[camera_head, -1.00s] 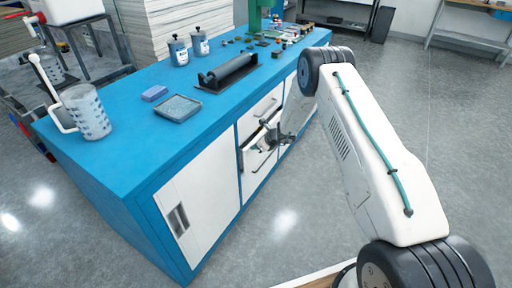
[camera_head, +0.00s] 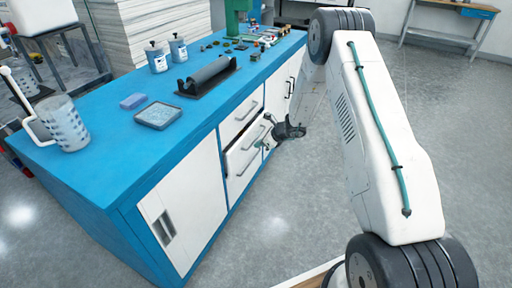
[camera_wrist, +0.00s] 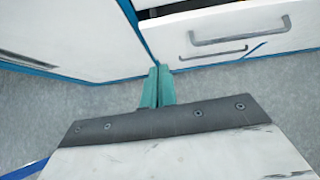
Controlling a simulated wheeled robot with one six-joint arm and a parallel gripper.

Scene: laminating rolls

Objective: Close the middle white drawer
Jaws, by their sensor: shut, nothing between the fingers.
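The middle white drawer (camera_head: 242,141) is in the blue cabinet's drawer column, below the top drawer. It stands partly pulled out, with a dark gap along its upper edge. In the wrist view a white drawer front (camera_wrist: 275,28) with a grey bar handle (camera_wrist: 240,31) fills the upper right, with a dark opening above it. My gripper (camera_head: 263,144) is in front of the drawers, near their right side. Its teal fingers (camera_wrist: 157,86) are shut and empty. Whether they touch the drawer front cannot be told.
The blue worktop (camera_head: 100,155) carries a roller (camera_head: 208,75), a tray (camera_head: 158,116), a jug (camera_head: 64,123) and bottles. A white cabinet door (camera_head: 182,206) is left of the drawers; more doors are right. Grey floor (camera_head: 285,215) in front is clear.

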